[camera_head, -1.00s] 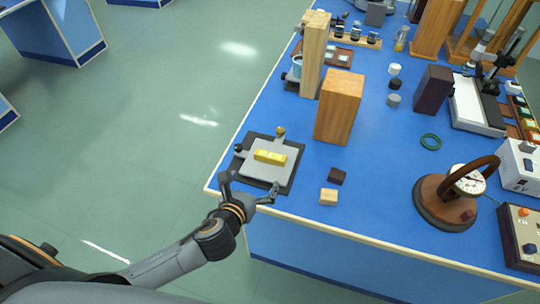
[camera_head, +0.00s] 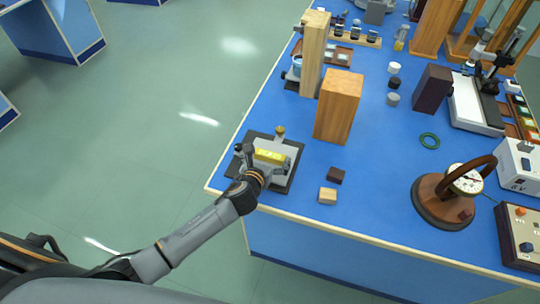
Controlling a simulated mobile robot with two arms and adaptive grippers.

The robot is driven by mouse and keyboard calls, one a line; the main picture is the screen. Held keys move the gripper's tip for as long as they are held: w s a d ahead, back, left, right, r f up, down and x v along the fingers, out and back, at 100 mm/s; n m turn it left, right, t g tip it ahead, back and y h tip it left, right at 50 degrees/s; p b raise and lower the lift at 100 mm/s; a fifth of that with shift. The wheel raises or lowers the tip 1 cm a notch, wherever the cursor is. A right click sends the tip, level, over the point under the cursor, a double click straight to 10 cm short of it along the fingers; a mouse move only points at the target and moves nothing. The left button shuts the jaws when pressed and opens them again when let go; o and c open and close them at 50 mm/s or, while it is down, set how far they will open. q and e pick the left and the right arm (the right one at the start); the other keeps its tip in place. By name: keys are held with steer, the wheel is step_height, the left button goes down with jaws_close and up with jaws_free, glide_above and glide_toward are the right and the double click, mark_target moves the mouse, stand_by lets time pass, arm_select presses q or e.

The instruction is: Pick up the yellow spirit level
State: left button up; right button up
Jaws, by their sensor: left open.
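The yellow spirit level (camera_head: 270,155) lies on a grey levelling plate (camera_head: 288,147), which stands on a dark square base (camera_head: 285,187) near the left corner of the blue bench. My left gripper (camera_head: 265,158) reaches over the near side of the plate. Its fingers are open, spread to the left and right of the level's ends. The level rests on the plate, and its near side is partly hidden by the gripper. I cannot tell whether a finger touches it. My right gripper is not in view.
A tall wooden block (camera_head: 338,106) stands just behind the plate. A dark small block (camera_head: 336,175) and a pale wooden block (camera_head: 327,195) lie to the right. A round dial instrument (camera_head: 445,203) stands farther right. Blue bench top (camera_head: 385,150) is clear between them.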

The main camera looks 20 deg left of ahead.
arm_select(q)
steer(key=shift+w+f, duration=0.15)
steer(key=shift+w, duration=0.15)
steer(key=shift+c, duration=0.4)
steer(key=c, duration=0.9)
